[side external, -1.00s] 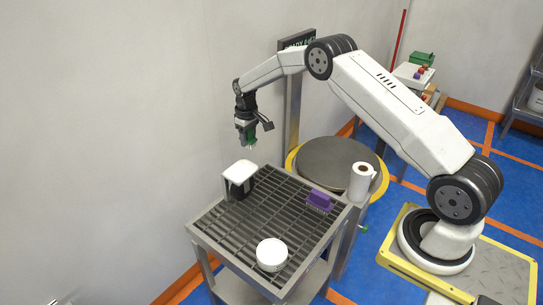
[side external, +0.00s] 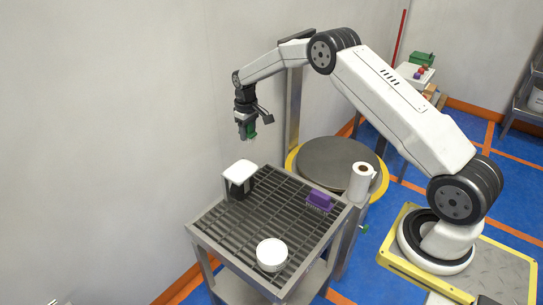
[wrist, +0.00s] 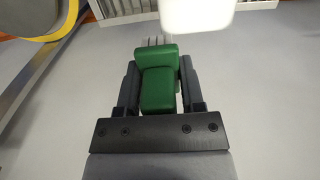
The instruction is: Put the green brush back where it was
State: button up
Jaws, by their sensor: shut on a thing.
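The green brush (wrist: 158,82) is between the two dark fingers of my gripper (wrist: 158,88) in the wrist view, with its thin bristles showing past its far end. In the side view my gripper (side external: 246,130) is shut on the brush (side external: 252,130) and holds it in the air above the far left part of the grated cart (side external: 205,232). The brush is above and a little behind the white-topped dark container and clear of it. A purple brush (side external: 320,200) stands on the grate at the right, bristles down.
The white-topped dark container (side external: 240,173) stands at the grate's far left corner. A round white tub (side external: 271,254) is near the front. A white paper roll (side external: 361,182) stands past the right edge. The grate's middle is clear. A wall is close behind.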

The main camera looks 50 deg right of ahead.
jog(key=r, duration=0.4)
jog(key=shift+s+r, duration=0.1)
jog(key=shift+s, duration=0.3)
jog(key=s+a, duration=0.3)
jog(key=s, duration=1)
jog(key=s+a, duration=0.3)
jog(key=s, duration=0.9)
send_over(302, 235)
notch_tip(302, 235, down, 18)
jog(key=shift+r, duration=0.15)
jog(key=shift+f, duration=2.2)
jog(key=shift+f, duration=1.8)
jog(key=shift+f, duration=0.1)
